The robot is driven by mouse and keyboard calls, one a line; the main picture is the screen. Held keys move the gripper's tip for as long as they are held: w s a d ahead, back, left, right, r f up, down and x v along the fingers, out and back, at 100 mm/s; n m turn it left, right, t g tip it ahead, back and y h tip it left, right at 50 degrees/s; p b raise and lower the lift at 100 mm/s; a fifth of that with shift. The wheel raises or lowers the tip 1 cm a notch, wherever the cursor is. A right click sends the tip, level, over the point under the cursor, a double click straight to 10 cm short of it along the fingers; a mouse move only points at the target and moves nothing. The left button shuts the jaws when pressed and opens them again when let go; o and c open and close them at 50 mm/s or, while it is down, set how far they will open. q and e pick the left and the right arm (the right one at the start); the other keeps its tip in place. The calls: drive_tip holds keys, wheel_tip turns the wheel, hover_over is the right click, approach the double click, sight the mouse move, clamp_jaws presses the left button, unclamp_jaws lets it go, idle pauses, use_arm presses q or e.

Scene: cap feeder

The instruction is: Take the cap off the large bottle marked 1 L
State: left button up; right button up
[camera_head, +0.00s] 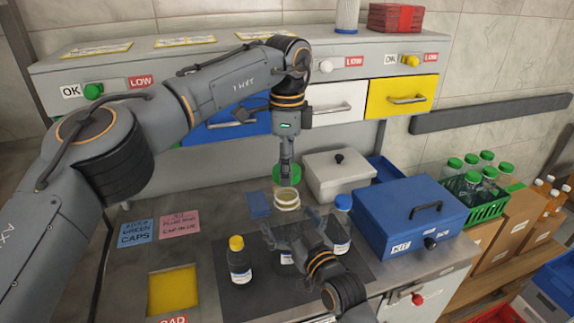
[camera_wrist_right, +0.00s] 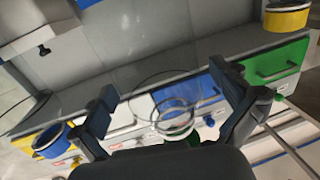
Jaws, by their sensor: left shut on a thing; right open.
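My left gripper (camera_head: 287,172) is shut on a green cap (camera_head: 279,178) and holds it above a clear bottle with a wide open mouth (camera_head: 287,198). A small gap shows between the cap and the mouth. The bottle stands on the dark mat; my right arm hides much of its body, and I cannot read a 1 L mark. My right gripper (camera_head: 298,238) is open beside the bottle. In the right wrist view, the clear rings of the bottle (camera_wrist_right: 176,113) show between the spread fingers of my right gripper (camera_wrist_right: 170,110). Whether they touch the glass I cannot tell.
A blue kit box (camera_head: 408,215) and a grey lidded box (camera_head: 338,176) are at the right. A yellow square (camera_head: 173,291) lies front left. A green crate (camera_head: 484,212) holds green-capped bottles.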

drive_tip(key=shift+s, duration=0.1)
drive_tip(key=v, duration=1.2)
